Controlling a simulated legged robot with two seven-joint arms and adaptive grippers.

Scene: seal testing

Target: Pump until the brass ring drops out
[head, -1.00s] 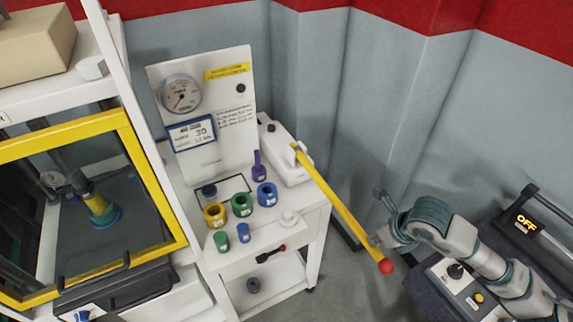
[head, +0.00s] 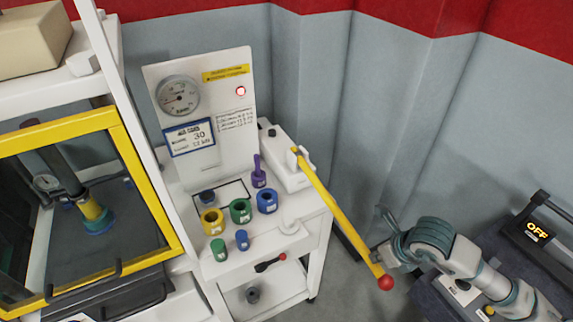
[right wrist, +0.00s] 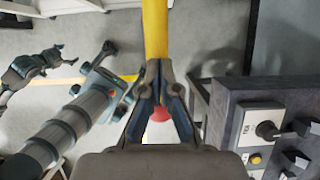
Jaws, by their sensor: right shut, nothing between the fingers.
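A yellow pump lever (head: 336,212) with a red ball end (head: 386,283) slopes down from the white pump (head: 284,160). My right gripper (head: 382,262) is at its outer end near the ball. In the right wrist view my right gripper (right wrist: 160,85) is shut with nothing between the fingers; the lever (right wrist: 155,28) runs up to it. Behind the yellow-framed window, a press holds a brass-yellow ring-like part (head: 92,208) on a teal base (head: 98,223); I cannot tell whether this is the brass ring. A dark gripper-like shape, perhaps my left one, shows in the right wrist view (right wrist: 30,66).
The white cart (head: 265,240) carries a panel with a gauge (head: 178,96) and a lit red lamp (head: 241,91). Several coloured cups, such as a green one (head: 241,211), stand on it.

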